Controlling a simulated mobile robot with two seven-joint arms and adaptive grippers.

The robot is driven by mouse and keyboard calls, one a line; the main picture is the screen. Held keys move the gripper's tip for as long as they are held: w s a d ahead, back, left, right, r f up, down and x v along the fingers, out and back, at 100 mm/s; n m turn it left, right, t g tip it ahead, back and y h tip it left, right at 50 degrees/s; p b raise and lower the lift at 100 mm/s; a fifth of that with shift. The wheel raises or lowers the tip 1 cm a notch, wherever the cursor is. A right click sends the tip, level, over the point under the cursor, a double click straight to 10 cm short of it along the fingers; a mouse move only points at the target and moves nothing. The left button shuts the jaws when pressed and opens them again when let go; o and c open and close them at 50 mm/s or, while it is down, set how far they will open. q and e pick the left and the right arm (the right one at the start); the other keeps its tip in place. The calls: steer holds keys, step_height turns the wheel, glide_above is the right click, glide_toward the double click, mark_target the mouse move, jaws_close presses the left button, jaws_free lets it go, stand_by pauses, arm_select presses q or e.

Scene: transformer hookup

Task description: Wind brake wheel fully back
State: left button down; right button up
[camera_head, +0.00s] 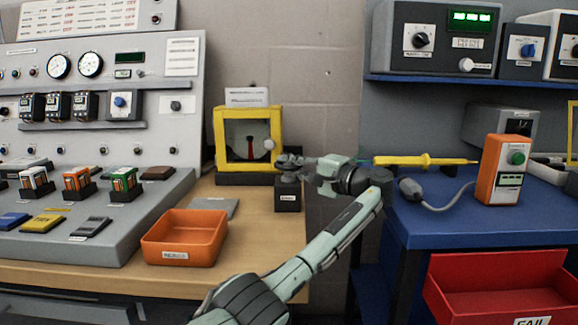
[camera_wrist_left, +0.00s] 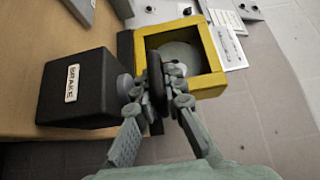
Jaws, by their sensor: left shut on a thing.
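The brake is a small black box (camera_head: 289,198) at the right end of the wooden bench. In the left wrist view the box (camera_wrist_left: 82,88) carries a "BRAKE" label. The dark brake wheel (camera_wrist_left: 156,80) shows edge-on beside the box in that view. My left gripper (camera_head: 296,166) reaches in over the box in the head view. In the wrist view the left gripper (camera_wrist_left: 155,92) has a finger on each side of the wheel and is shut on it. The fingers partly hide the wheel, and its turn angle cannot be told. My right gripper is not in view.
A yellow-framed instrument (camera_head: 219,138) stands just behind the brake. An orange bin (camera_head: 184,243) and a grey plate (camera_head: 216,208) lie to its left. A blue bench (camera_head: 430,222) with a yellow probe (camera_head: 425,161) and an orange tester (camera_head: 502,170) stands to the right.

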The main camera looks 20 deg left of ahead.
arm_select(q)
steer(key=c, duration=1.6)
jaws_free()
steer(key=shift+a+r, duration=0.1)
steer(key=shift+a, duration=0.1)
steer(key=shift+d, duration=0.1)
steer(key=shift+d, duration=0.1)
steer(key=shift+s+d, duration=0.1)
steer(key=shift+d, duration=0.15)
steer(key=v, duration=1.1)
steer(key=shift+d, duration=0.1)
